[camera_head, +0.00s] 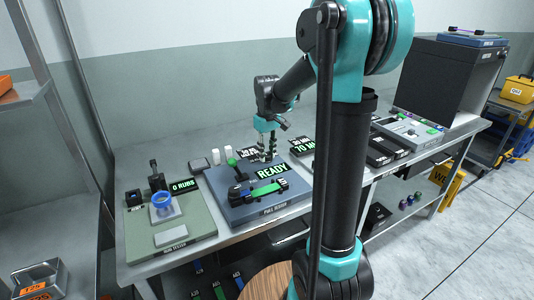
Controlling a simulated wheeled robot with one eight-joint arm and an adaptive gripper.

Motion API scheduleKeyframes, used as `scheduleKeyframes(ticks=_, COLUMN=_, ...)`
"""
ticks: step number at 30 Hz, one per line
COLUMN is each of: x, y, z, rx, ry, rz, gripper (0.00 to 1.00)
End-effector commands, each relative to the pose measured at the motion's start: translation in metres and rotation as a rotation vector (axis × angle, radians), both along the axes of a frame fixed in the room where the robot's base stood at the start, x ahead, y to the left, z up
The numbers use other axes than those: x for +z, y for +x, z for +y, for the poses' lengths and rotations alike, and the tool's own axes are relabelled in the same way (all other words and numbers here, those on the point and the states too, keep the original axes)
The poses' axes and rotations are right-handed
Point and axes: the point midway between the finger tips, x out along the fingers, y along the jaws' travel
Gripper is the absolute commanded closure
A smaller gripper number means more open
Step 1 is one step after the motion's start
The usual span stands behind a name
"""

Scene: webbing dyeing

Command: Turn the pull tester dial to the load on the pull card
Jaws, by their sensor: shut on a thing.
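The pull tester (235,213) is a blue-grey box on the bench, its front label small and blurred. Its screen (271,172) reads READY in green. A green strip (265,191) lies across a black fixture on its top. My gripper (266,154) points down at the tester's back edge, behind the screen. It is shut on what appears to be the dial, which the fingers mostly hide. A dark card with white print (247,153) stands just left of the gripper, partly covered; its text and whether it is the pull card are unclear.
Right of my arm are signs, black boxes (391,145), a grey panel (408,132) and a dark cabinet (440,78).

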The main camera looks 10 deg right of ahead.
Motion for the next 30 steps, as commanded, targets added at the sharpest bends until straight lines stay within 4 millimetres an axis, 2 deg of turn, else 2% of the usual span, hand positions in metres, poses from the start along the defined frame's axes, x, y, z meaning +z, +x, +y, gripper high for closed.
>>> scheduleKeyframes(ticks=2, x=0.0001, y=0.0, z=0.0, rx=0.0, ry=0.0, rz=0.0, gripper=1.0)
scheduleKeyframes(ticks=14, x=0.0002, y=0.0, z=0.0, rx=-0.077, ry=0.0, rz=0.0, gripper=1.0)
scheduleKeyframes(ticks=30, x=0.0003, y=0.0002, z=0.0, rx=-0.506, ry=0.0, rz=0.0, gripper=1.0)
